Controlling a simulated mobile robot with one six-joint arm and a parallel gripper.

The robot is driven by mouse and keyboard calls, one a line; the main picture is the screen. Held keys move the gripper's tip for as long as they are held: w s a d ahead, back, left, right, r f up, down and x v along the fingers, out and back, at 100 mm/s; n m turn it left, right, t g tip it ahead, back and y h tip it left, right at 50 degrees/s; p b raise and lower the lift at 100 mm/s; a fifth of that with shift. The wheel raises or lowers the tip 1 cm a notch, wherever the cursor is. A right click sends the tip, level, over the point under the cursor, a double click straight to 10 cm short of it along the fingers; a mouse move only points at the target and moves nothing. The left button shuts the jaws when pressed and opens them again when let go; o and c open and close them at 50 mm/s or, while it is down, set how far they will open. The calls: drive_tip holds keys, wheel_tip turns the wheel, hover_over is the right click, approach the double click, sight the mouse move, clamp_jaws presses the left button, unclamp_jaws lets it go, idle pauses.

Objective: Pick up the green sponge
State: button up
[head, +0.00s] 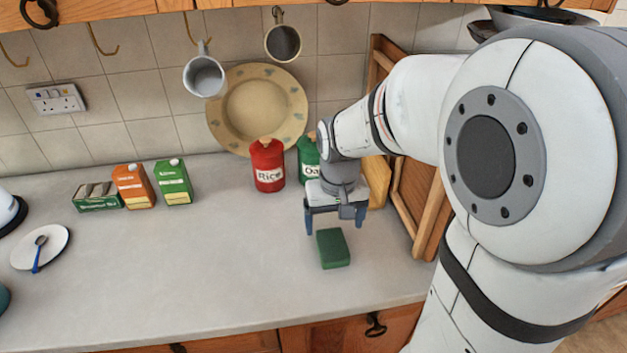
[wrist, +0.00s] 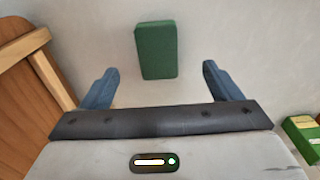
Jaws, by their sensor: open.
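The green sponge (head: 333,248) lies flat on the grey worktop, near its front edge in the head view. It also shows in the wrist view (wrist: 156,50), upper middle, ahead of and between the two blue fingers. My gripper (head: 335,226) is above the worktop, just behind the sponge in the head view. In the wrist view my gripper (wrist: 158,78) is open, with the fingers wide apart and nothing between them. The sponge appears free of both fingers.
A red rice canister (head: 267,166) and a green canister (head: 307,158) stand behind my gripper. A wooden rack (head: 421,200) stands close on the right. Cartons (head: 173,182) and a saucer with a spoon (head: 50,246) are at left. The worktop left of the sponge is clear.

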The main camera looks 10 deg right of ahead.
sight(332, 243)
drive_tip(key=w+f, duration=0.2)
drive_tip(key=w, duration=0.1)
drive_tip(key=shift+f+g, duration=0.15)
drive_tip(key=shift+g, duration=0.15)
drive_tip(key=f, duration=0.2)
drive_tip(key=f+p, duration=0.1)
drive_tip(key=f, duration=0.4)
drive_tip(key=shift+s+d+f, duration=0.25)
drive_tip(key=shift+s+f, duration=0.1)
drive_tip(key=shift+s, duration=0.05)
drive_tip(key=shift+c, duration=0.2)
drive_tip(key=c, duration=1.1)
